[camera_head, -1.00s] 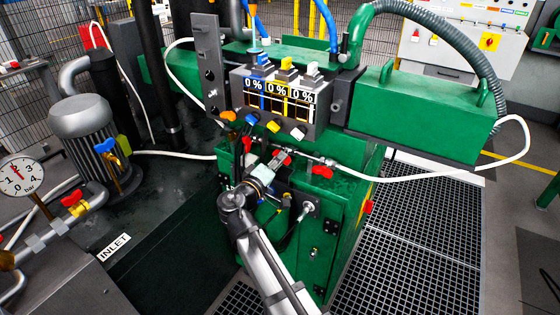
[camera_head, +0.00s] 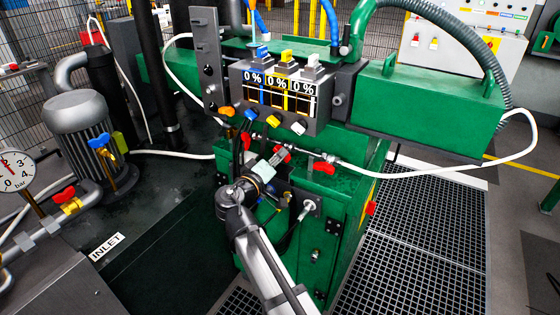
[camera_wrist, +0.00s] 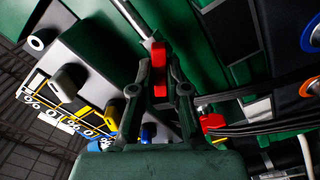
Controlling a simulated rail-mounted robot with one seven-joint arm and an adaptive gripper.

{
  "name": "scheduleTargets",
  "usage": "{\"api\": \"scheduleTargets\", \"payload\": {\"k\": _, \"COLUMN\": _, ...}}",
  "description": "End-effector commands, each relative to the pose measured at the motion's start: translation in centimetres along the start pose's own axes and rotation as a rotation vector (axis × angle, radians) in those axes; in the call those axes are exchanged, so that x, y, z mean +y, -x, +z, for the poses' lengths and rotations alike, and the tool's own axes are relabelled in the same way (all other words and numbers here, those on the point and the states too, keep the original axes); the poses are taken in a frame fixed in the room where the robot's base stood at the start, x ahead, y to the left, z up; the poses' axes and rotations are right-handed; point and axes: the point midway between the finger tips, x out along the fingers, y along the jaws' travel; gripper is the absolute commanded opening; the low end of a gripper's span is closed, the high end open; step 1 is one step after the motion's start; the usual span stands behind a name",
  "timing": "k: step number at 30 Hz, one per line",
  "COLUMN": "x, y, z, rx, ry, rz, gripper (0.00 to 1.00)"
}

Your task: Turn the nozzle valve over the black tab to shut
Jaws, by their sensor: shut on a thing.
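The nozzle valve has a red handle (camera_wrist: 159,70), which sits between my gripper's fingertips in the wrist view. My gripper (camera_wrist: 159,78) is shut on this red handle, with one finger on each side. In the head view my gripper (camera_head: 276,160) is at the front of the green machine, below the percent displays, and the red handle (camera_head: 284,153) shows just past its tips. A metal rod runs from the handle toward the top left of the wrist view. I cannot make out the black tab clearly; the fingers and dark parts hide the area near the handle.
Orange, blue, yellow and white knobs line the panel (camera_head: 272,95) above, which reads 0 %. A dark cable (camera_head: 292,232) hangs below. The grating (camera_head: 420,225) at right is clear.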

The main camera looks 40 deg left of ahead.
Motion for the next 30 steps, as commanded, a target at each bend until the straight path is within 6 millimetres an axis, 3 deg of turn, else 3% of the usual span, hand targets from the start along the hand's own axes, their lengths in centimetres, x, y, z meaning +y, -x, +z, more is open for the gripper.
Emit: {"api": "scheduleTargets", "payload": {"k": 30, "x": -0.03, "y": -0.08, "z": -0.09, "rx": 0.003, "ry": -0.213, "rz": 0.002, "gripper": 0.0}}
